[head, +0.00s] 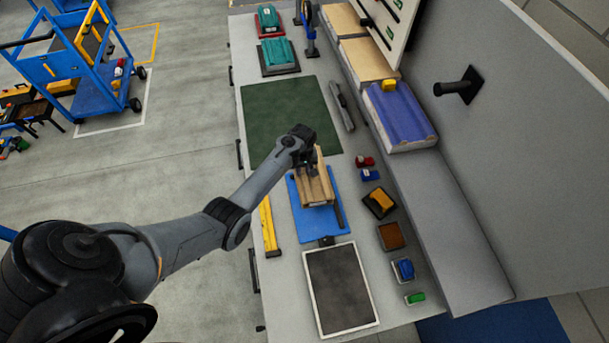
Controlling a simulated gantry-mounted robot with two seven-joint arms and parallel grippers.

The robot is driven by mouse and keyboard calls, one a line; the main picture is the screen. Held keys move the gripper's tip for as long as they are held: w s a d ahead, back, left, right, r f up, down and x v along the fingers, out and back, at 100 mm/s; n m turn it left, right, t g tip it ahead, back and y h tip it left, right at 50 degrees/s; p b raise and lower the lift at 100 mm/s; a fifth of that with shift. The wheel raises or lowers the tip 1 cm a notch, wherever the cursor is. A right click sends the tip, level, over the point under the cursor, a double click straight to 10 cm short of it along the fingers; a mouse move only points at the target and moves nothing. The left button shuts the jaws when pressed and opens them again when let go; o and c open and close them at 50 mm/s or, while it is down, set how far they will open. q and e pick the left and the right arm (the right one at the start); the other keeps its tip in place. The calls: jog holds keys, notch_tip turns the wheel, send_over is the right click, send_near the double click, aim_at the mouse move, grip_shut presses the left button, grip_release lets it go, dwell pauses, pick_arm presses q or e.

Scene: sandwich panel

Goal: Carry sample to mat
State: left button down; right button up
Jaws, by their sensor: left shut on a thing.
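A light wood-coloured panel piece (315,190), which I take to be the sample, is over the blue board (308,229) in the middle of the bench. My left gripper (311,170) is shut on it from above, at its far part. I cannot tell whether the piece touches the blue board. The flat dark green mat (283,108) lies just beyond the gripper, and its visible surface is bare. My left wrist covers its near right part. My right gripper is not in view.
A dark framed panel (338,288) lies at the near end. A yellow bar (269,227) lies left of the blue board. Several small items, including an orange-and-black block (380,202), line the right side. A grey tool (342,106) lies beside the green mat.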

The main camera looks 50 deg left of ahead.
pick_arm(q)
jog(key=shift+w+a+b, duration=0.35)
jog(key=shift+a+b, duration=0.15)
jog(key=shift+a, duration=0.1)
jog(key=shift+w+a+b, duration=0.3)
jog(key=shift+a+b, duration=0.15)
jog(key=shift+a, duration=0.2)
jog(key=shift+w+a+b, duration=0.35)
jog(key=shift+a+b, duration=0.15)
jog(key=shift+a, duration=0.1)
jog(key=shift+w+a, duration=0.15)
jog(key=shift+a, duration=0.15)
jog(key=shift+w+a+f+b, duration=0.15)
jog(key=shift+a+b, duration=0.15)
jog(key=shift+b, duration=0.3)
jog(key=w+a+b, duration=0.1)
jog(key=b, duration=0.1)
jog(key=w+a+b, duration=0.1)
jog(key=a+b, duration=0.1)
jog(key=shift+a, duration=0.2)
jog(key=w+a+b, duration=0.3)
jog(key=a+b, duration=0.3)
jog(key=b, duration=0.5)
jog(key=shift+w+a+r+b, duration=0.15)
jog(key=shift+a+r+b, duration=0.05)
jog(key=shift+a+b, duration=0.15)
jog(key=shift+a, duration=0.1)
